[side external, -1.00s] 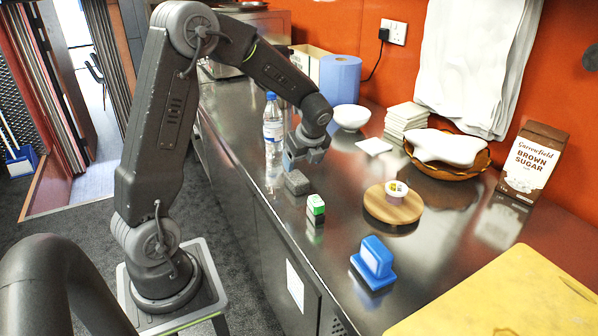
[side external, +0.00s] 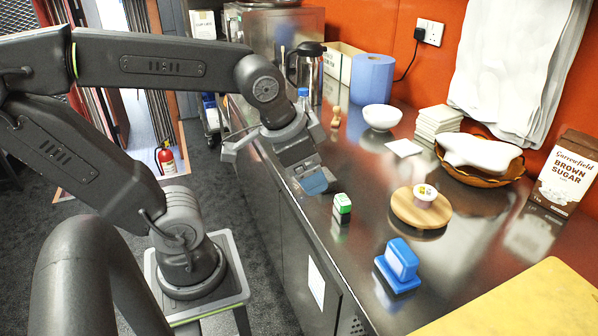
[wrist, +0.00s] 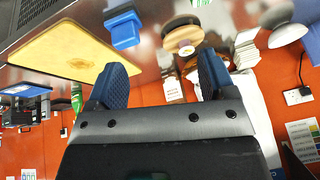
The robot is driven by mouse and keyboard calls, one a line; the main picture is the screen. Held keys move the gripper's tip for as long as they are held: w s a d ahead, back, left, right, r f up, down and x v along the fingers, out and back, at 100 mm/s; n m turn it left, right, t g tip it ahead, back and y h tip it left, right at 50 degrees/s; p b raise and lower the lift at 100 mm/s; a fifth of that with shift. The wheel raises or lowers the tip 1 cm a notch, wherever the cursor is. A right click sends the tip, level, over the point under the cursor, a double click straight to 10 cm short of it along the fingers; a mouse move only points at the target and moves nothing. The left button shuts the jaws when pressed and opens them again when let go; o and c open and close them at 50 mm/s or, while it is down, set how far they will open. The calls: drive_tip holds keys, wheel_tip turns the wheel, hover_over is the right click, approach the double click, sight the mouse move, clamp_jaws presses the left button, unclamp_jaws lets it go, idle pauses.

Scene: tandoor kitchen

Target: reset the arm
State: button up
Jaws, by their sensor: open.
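My gripper (side external: 314,180) is above the near edge of the steel counter (side external: 345,265), left of the green-topped block in the side view. In the wrist view my gripper (wrist: 160,77) has its two blue fingers spread wide apart. Nothing is between them; the items beyond stand at a distance. My upper arm is raised on the left, and the forearm reaches across the top left of the side view. The gripper and wrist hide part of the counter behind them.

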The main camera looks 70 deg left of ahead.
drive_tip(key=shift+s+d+n+h, duration=0.3)
drive_tip(key=shift+s+d+n, duration=0.45)
drive_tip(key=shift+s+n, duration=0.3)
